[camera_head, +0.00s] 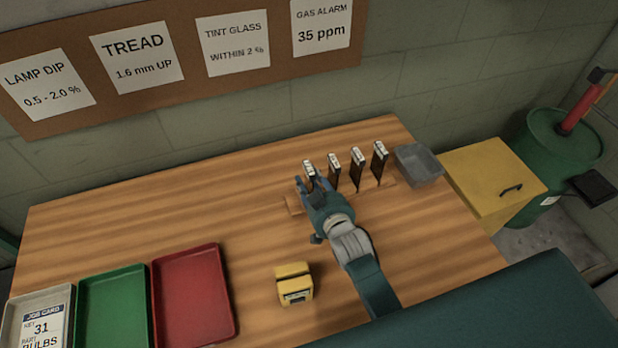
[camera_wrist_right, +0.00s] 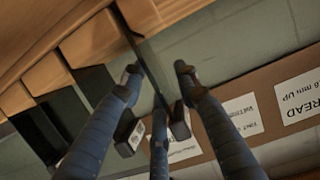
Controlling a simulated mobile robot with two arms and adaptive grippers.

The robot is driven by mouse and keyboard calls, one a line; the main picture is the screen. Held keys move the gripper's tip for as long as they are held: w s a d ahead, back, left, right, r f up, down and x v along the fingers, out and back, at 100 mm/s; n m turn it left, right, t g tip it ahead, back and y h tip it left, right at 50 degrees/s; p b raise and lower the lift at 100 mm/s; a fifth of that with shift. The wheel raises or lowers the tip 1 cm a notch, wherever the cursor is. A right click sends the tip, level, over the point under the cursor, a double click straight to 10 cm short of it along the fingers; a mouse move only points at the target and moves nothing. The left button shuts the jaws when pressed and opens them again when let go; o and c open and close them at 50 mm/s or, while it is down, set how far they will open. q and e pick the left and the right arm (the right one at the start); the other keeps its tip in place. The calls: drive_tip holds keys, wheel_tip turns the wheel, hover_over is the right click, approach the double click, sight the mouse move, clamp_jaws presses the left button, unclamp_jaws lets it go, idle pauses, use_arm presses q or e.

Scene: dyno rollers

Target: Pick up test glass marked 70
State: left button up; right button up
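Several dark test glasses with pale labelled tops stand upright in a row in a wooden rack (camera_head: 293,205) on the bench. Their numbers are too small to read, so I cannot tell which is marked 70. My right gripper (camera_head: 309,181) is at the leftmost glass (camera_head: 308,165) in the head view, reaching from the front. In the right wrist view its blue fingers (camera_wrist_right: 158,77) are spread on either side of a thin dark glass (camera_wrist_right: 146,62), with a visible gap on the right. Other glasses (camera_wrist_right: 88,85) show at the left there. My left gripper is not in view.
A yellow device (camera_head: 294,283) lies on the bench in front. Red (camera_head: 234,326), green (camera_head: 142,330) and pale trays (camera_head: 12,325) stand front left. A grey bin (camera_head: 419,165) is right of the rack. The bench's back left is clear.

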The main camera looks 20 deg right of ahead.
drive_tip(key=shift+s, duration=0.1)
drive_tip(key=shift+c, duration=1.1)
clamp_jaws()
